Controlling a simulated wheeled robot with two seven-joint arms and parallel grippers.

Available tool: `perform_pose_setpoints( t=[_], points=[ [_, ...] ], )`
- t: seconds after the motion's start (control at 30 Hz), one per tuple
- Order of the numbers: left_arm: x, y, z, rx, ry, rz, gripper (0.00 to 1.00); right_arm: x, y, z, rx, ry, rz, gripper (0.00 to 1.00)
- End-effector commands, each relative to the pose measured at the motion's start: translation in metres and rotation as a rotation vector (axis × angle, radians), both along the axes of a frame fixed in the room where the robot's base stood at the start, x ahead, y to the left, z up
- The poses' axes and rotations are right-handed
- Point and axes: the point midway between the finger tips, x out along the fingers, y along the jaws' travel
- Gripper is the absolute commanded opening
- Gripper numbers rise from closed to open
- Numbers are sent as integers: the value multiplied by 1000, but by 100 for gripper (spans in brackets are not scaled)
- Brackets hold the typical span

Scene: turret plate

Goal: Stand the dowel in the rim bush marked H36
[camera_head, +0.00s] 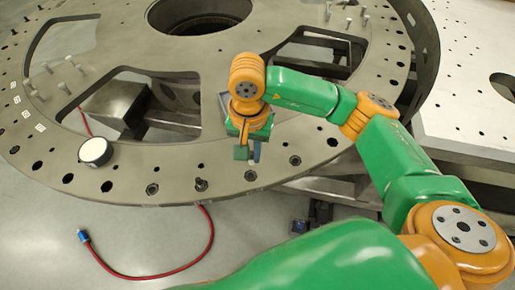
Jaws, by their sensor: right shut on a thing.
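The large grey turret plate (190,155) has a ring of holes and dark bushes along its rim. Near rim bushes show at left (152,189), in the middle (250,176) and at right (295,160). No H36 mark is readable, so I cannot tell which bush it is. My right gripper (248,152) points down above the near rim, shut on a slim grey-blue piece, apparently the dowel (257,152). It is mostly hidden by the gripper, and its lower end appears just behind the middle bush. My left gripper is not in view.
A white-topped round puck (96,151) sits on the left rim. Several small pins (75,63) stand at far left. A red cable (190,262) lies on the floor. A pale table (470,90) is at right.

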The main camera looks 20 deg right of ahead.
Motion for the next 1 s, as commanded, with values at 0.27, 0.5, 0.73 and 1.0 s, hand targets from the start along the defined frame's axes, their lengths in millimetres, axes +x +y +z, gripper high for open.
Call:
perform_pose_setpoints(
  t=[0.27, 0.5, 0.73, 1.0],
  points=[
    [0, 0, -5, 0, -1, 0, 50, 0, 0, -9, 1, -4, -12, 0],
    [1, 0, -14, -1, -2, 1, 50, 0, 0, -25, 1, -2, -10, 0],
    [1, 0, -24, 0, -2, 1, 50, 0, 0, -41, 2, -2, -8, 0],
    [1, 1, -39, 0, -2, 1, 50, 0, 0, -61, 1, -4, -9, 0]
  ],
)
